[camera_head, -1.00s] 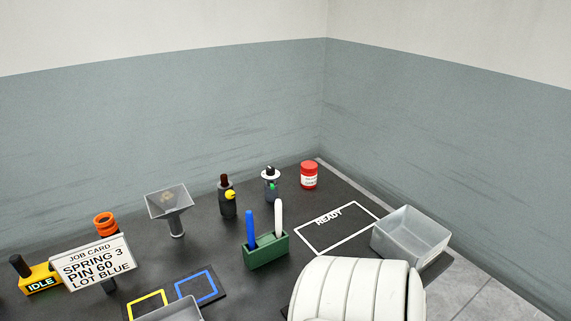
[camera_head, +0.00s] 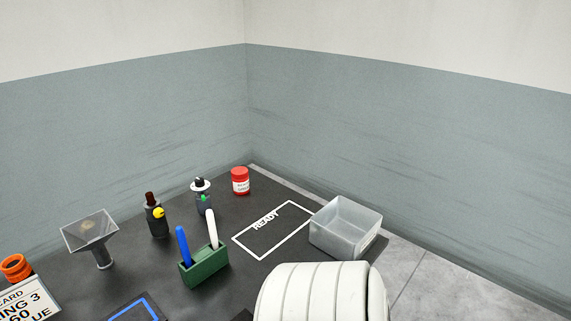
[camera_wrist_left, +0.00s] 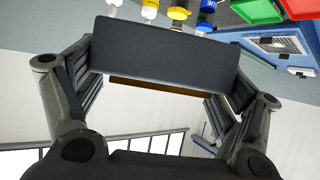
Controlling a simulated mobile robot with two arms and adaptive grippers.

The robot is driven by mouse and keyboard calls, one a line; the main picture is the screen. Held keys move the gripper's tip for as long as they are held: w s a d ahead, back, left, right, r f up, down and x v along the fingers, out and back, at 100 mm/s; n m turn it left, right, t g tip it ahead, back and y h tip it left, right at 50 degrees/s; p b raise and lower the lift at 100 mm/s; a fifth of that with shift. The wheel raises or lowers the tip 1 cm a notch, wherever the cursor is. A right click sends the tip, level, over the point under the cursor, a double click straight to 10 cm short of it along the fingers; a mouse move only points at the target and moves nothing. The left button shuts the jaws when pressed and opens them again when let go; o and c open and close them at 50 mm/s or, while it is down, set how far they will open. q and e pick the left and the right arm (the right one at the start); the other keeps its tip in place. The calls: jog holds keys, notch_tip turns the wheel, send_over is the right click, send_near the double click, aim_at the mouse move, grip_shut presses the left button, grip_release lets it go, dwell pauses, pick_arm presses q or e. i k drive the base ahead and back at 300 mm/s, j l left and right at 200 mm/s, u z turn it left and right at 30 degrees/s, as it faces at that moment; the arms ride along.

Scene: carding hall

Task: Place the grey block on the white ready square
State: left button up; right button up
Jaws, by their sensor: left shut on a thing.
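The white ready square (camera_head: 277,234) is a white outline with the word READY, flat on the dark table near the back corner. Its inside is bare. In the left wrist view, a dark grey block (camera_wrist_left: 165,48) with a flat, wide face sits between the fingers of my left gripper (camera_wrist_left: 160,75). The gripper is shut on it. A brown strip shows below the block's lower edge. Neither the block nor my left gripper shows in the head view. My right gripper is in neither view.
A clear open bin (camera_head: 345,228) stands just right of the square. A red jar (camera_head: 240,181) is behind it. A green holder (camera_head: 205,267) with blue and white sticks is to its left, near two dark bottles (camera_head: 157,218) (camera_head: 203,198). A funnel-like stand (camera_head: 91,232) is farther left.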

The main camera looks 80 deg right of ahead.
aim_at(287, 217)
jog(key=z, duration=1.55)
jog(key=i+l+z, duration=0.2)
jog(key=l, duration=0.25)
jog(key=i+l+z, duration=0.15)
jog(key=l, duration=0.25)
jog(key=i+l+z, duration=0.2)
jog(key=i+l, duration=0.3)
jog(key=l, duration=0.2)
